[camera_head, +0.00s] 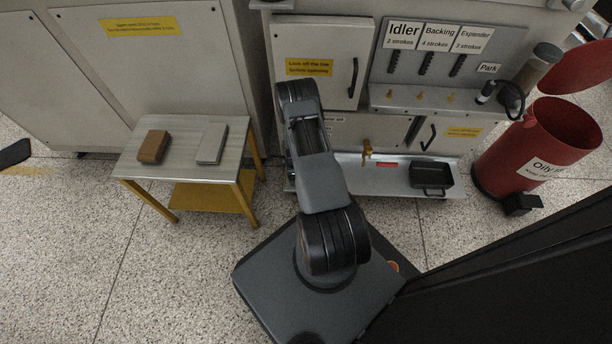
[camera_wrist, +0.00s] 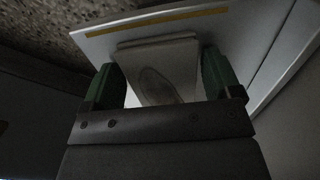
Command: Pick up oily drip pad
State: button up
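A pale pad (camera_wrist: 182,58) with a dark round stain lies on a light tray (camera_wrist: 100,36) with a yellow stripe in the wrist view. I take it to be the oily drip pad. My gripper (camera_wrist: 161,62) has its two green fingers spread, one on each side of the pad's near part. The fingers look open; I cannot tell whether either touches the pad. The gripper's bar hides the pad's near end. In the head view my own arm hides the gripper and the pad, in front of the machine's low metal tray (camera_head: 393,180).
A small table (camera_head: 185,175) at left holds a brown block (camera_head: 153,146) and a light grey pad-like item (camera_head: 212,144). An open red bin (camera_head: 510,165) marked "Oily" stands at right.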

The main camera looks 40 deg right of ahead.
jog(key=c, duration=0.7)
jog(key=shift+o, duration=0.2)
jog(key=shift+r, duration=0.15)
